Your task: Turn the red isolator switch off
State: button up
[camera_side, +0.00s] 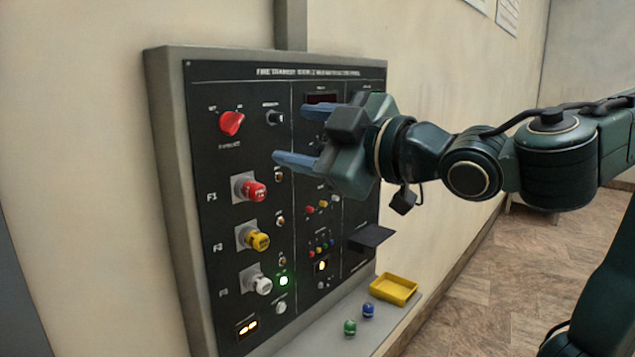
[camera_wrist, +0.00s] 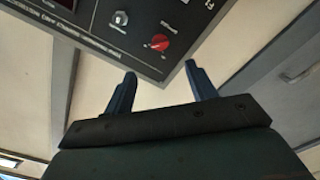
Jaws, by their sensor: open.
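The red isolator switch (camera_side: 231,123) is a red rotary knob at the upper left of the black panel (camera_side: 222,180). It also shows in the wrist view (camera_wrist: 160,43), beyond and between my fingertips. Its handle is tilted in the side view; I cannot read which marking it points to. My gripper (camera_side: 298,137) is open and empty, with its two blue fingers pointing left, in front of the panel and to the right of the switch. In the wrist view my gripper (camera_wrist: 163,80) has its fingers apart, and neither touches the knob.
A small selector knob (camera_side: 274,117) sits right of the switch. Below are red (camera_side: 252,189), yellow (camera_side: 257,240) and white (camera_side: 258,284) knobs. A dark shelf (camera_side: 371,237) juts out at right. A yellow tray (camera_side: 393,289) and blue and green pieces rest on the ledge.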

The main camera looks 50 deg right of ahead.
aim_at(233, 124)
jog(key=shift+w, duration=6.1)
jog(key=shift+c, duration=0.3)
jog(key=c, duration=0.9)
